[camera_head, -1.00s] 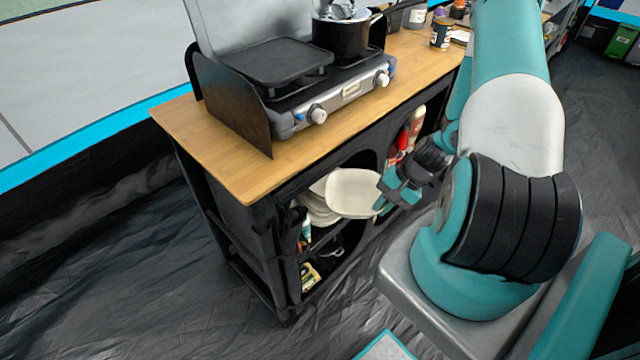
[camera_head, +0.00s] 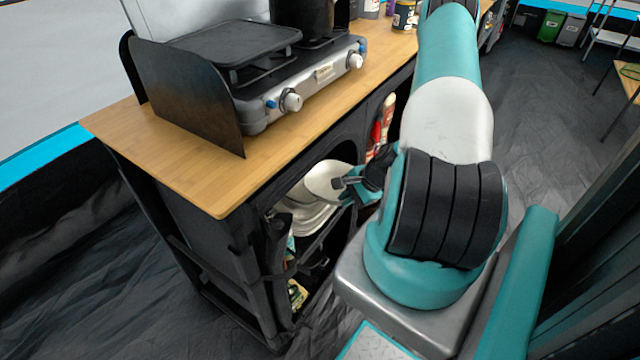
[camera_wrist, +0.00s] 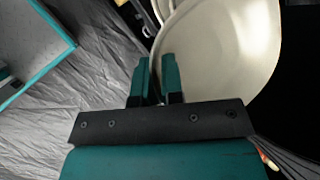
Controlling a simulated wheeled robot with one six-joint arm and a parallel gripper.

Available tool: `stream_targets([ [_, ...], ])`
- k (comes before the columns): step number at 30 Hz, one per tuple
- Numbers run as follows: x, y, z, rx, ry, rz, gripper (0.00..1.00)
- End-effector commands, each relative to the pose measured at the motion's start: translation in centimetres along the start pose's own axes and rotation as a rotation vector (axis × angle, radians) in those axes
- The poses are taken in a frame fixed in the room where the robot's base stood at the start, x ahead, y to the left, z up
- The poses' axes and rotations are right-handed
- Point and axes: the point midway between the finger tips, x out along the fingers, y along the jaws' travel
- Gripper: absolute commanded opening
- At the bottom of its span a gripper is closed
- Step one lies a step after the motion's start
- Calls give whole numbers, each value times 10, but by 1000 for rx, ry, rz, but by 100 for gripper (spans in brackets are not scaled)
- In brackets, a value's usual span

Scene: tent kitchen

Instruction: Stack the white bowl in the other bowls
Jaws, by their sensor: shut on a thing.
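The white bowl (camera_head: 328,180) is at the opening of the cabinet's upper shelf. My gripper (camera_head: 342,184) is shut on its right-hand rim. In the wrist view the white bowl (camera_wrist: 222,50) fills the upper right, and my gripper's teal fingers (camera_wrist: 157,82) pinch its near-left edge. The other bowls (camera_head: 305,218) are a pale stack on the shelf, just below and left of the held bowl. The held bowl hides part of the stack, so I cannot tell whether they touch. A bit of the stack's rims shows at the top of the wrist view (camera_wrist: 163,10).
The wooden countertop (camera_head: 195,170) overhangs the shelf opening, with a camp stove (camera_head: 300,85) on it. Red and white bottles (camera_head: 382,125) stand in the compartment to the right. Packages (camera_head: 297,293) lie on the lower shelf. Dark floor is clear left of the cabinet.

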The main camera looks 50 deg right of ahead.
Motion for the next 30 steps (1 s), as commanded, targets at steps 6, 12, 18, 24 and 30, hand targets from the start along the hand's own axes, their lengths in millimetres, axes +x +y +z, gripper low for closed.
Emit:
stream_targets([
  [6, 22, -41, 5, -6, -2, 1, 0],
  [12, 30, -56, 5, -4, -1, -1, 0],
  [18, 46, -86, 7, -2, 0, -2, 0],
  [24, 57, -77, 1, 2, 0, -1, 0],
  [30, 57, -76, 0, 2, 0, -1, 0],
])
